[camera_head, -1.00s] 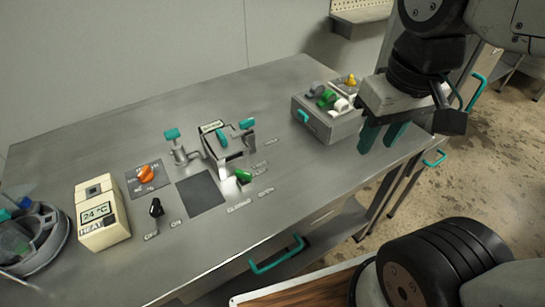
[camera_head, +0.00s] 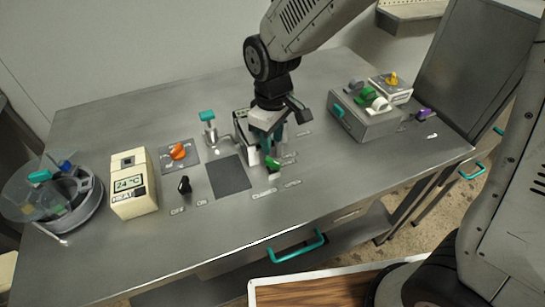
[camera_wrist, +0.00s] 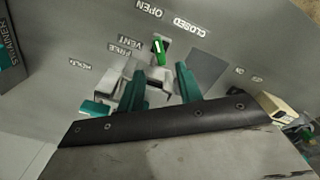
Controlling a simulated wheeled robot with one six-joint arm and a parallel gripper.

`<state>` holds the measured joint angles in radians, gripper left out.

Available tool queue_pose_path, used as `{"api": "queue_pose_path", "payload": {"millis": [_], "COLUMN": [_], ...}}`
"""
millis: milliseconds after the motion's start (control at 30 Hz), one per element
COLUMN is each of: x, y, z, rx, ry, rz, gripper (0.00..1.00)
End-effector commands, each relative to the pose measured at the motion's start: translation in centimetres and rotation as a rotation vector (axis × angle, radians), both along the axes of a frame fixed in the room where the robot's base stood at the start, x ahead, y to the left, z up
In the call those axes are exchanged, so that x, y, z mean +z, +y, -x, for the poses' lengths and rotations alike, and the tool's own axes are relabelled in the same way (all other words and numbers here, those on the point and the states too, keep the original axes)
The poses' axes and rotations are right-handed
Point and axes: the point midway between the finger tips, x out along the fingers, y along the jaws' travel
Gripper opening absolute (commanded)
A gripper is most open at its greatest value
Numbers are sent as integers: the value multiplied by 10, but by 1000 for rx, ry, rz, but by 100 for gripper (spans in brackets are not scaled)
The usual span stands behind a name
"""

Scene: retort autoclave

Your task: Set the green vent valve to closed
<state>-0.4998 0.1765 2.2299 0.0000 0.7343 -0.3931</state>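The green vent valve (camera_head: 272,162) is a small green handle with a white part, on the steel bench in front of the small retort (camera_head: 240,128). In the wrist view the green handle (camera_wrist: 158,46) shows beyond my fingertips, between the labels OPEN (camera_wrist: 150,9) and CLOSED (camera_wrist: 190,25). Which label it points to is not clear. My gripper (camera_head: 266,143) is above the retort, just behind the valve in the head view. In the wrist view my gripper's two teal fingers (camera_wrist: 160,82) are apart, with nothing seen clamped between them. The retort is partly hidden by my gripper.
To the left are a teal-topped post (camera_head: 208,118), an orange knob (camera_head: 178,151), a black switch (camera_head: 184,185) and a cream heater box (camera_head: 133,184). A grey box with coloured knobs (camera_head: 366,116) stands to the right. A dark flat square (camera_head: 228,176) lies beside the valve.

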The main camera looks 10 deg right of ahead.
Motion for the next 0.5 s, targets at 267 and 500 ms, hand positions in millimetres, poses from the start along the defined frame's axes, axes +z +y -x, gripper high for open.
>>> {"api": "queue_pose_path", "payload": {"millis": [267,500], "x": [-45,-69], "y": [-1,-1], "z": [1,1], "rx": [-1,-2], "ry": [5,2], "rz": [3,1], "gripper": [35,35]}}
